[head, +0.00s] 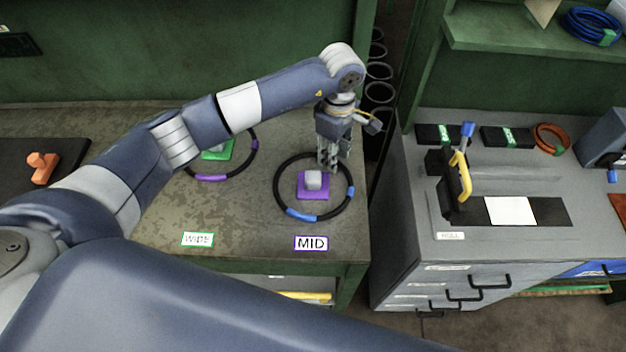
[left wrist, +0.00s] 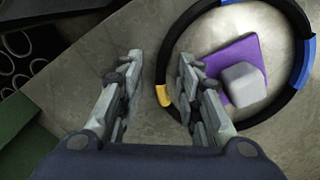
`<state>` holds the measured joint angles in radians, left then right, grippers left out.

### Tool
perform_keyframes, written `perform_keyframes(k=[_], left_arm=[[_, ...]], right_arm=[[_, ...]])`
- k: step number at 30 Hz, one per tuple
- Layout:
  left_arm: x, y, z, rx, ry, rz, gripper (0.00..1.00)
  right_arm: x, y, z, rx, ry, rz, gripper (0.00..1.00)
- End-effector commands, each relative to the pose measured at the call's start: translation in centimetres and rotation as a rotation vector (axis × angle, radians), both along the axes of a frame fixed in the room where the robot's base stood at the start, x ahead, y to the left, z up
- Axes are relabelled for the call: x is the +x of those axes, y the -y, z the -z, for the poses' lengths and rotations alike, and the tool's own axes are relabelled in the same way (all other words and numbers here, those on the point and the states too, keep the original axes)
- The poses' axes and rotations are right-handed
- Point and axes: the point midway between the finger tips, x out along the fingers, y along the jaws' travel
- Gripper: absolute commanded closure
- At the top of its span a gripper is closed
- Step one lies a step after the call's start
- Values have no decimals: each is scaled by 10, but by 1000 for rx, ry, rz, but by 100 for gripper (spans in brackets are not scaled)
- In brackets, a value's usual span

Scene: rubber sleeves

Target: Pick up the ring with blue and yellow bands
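The ring (head: 300,215) is black with blue bands and lies on the worktable around a purple square base (head: 313,190) with a grey block. In the left wrist view, its yellow band (left wrist: 163,95) shows between my fingers, with blue bands on the far side. My left gripper (head: 329,166) points down over the ring's back edge. In the left wrist view its two fingers (left wrist: 160,70) are apart, with the ring's near side between them. I cannot tell whether the fingertips reach down beside it. My right gripper is not in view.
Another black ring with purple bands (head: 209,178) lies to the left around a green base (head: 218,151), partly behind my arm. An orange part (head: 42,168) is at far left. Labels read WIDE (head: 197,239) and MID (head: 311,243). A grey cabinet (head: 400,270) stands right, past a gap.

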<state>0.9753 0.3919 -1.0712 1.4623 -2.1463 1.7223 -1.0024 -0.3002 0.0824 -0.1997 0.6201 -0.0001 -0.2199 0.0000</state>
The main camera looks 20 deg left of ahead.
Motion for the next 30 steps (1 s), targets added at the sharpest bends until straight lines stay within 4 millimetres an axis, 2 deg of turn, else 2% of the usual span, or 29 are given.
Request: perform_keyframes(k=[2, 3, 7, 20, 23, 30], left_arm=[[0, 0, 0, 0, 0, 0, 68], [0, 0, 0, 0, 0, 0, 72], [0, 0, 0, 0, 0, 0, 100], [1, 0, -5, 0, 3, 0, 100], [2, 0, -17, -1, 6, 1, 100], [2, 0, -65, 0, 6, 0, 100]], right_arm=[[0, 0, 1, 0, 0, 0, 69], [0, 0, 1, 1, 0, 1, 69], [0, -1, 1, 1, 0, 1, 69], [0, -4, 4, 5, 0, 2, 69], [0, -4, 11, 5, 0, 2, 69], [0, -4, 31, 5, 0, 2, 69]])
